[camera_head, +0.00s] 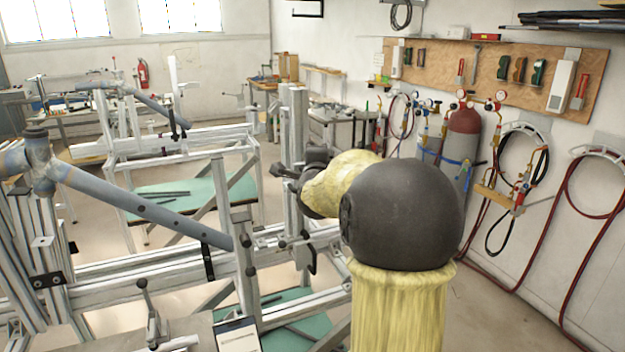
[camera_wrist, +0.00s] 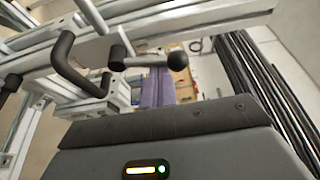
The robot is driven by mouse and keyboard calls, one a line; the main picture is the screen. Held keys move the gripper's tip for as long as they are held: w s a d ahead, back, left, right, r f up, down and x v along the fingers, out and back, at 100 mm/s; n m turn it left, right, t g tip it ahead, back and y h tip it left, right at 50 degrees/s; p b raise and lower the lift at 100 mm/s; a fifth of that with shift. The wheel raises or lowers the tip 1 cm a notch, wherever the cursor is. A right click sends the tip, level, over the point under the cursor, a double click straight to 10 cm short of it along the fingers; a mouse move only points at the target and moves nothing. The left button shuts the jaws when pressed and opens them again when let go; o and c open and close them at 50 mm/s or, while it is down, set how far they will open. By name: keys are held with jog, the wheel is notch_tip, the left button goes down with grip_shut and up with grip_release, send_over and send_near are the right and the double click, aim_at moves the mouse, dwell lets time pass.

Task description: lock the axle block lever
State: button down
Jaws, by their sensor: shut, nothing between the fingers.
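My gripper (camera_wrist: 158,84) seems to show as two purple-grey fingers side by side, shut and empty, just below the lever. I cannot tell whether they touch it. In the head view, my gripper (camera_head: 284,171) is a small dark shape beside the upright aluminium post, partly hidden by my wrist.
A bent black handle (camera_wrist: 72,66) stands left of the lever. A blue-grey frame tube (camera_head: 140,208) slopes across the jig (camera_head: 130,268). A small lever (camera_head: 148,300) stands at the front. Gas cylinders (camera_head: 462,140) and hoses line the right wall. Bare floor shows at lower right.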

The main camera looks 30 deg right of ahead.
jog(key=shift+a, duration=0.1)
dwell(0.3)
jog(key=d+f+b, duration=0.1)
jog(key=d+b, duration=0.3)
jog(key=r+b+v, duration=0.1)
jog(key=b+v, duration=0.1)
jog(key=v, duration=0.8)
jog(key=shift+s, duration=0.4)
